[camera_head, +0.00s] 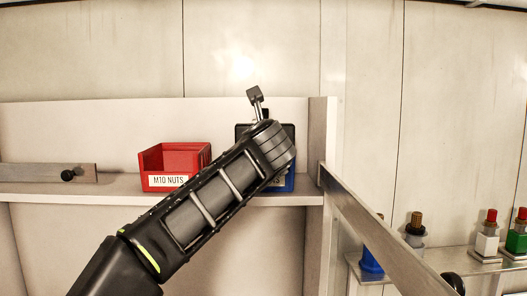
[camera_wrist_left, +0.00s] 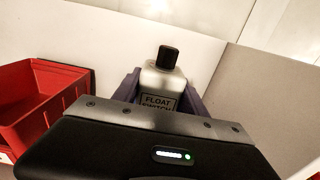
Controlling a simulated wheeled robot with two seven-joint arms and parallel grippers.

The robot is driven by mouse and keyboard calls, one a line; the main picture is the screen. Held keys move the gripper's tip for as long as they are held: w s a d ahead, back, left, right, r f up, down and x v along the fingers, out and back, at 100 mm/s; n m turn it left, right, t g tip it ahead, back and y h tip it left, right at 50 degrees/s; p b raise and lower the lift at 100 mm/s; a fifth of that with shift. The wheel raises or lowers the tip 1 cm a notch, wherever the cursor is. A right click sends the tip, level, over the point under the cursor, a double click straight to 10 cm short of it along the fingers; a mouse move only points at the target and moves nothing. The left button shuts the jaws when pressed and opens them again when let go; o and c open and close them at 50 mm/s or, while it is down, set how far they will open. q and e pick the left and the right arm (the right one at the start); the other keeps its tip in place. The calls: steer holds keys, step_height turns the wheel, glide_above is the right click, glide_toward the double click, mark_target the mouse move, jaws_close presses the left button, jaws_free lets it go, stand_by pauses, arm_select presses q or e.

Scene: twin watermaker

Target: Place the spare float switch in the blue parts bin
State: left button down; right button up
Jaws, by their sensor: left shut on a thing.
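The float switch (camera_wrist_left: 164,82) is a pale block with a black cap and a "FLOAT SWITCH" label, seen in the left wrist view. My left gripper (camera_wrist_left: 158,98) is shut on it, a finger on either side, and the switch looks upright. The blue parts bin (camera_head: 290,183) stands on the shelf, mostly covered by my left wrist. My left gripper (camera_head: 265,131) appears in front of or above this bin; its height over it cannot be told. My right gripper is not in view.
A red bin (camera_head: 174,161) labelled "M10 NUTS" stands left of the blue bin, and also shows in the left wrist view (camera_wrist_left: 38,105). An upright panel (camera_head: 322,145) closes the shelf's right end. A grey bar (camera_head: 375,235) slants across the right. Several coloured fittings stand at far right.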

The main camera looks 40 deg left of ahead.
arm_select(q)
steer(key=shift+f+b, duration=0.5)
steer(key=shift+f, duration=1.5)
steer(key=shift+f, duration=0.1)
steer(key=shift+f, duration=0.2)
steer(key=c, duration=0.9)
jaws_free()
steer(key=shift+r, duration=0.1)
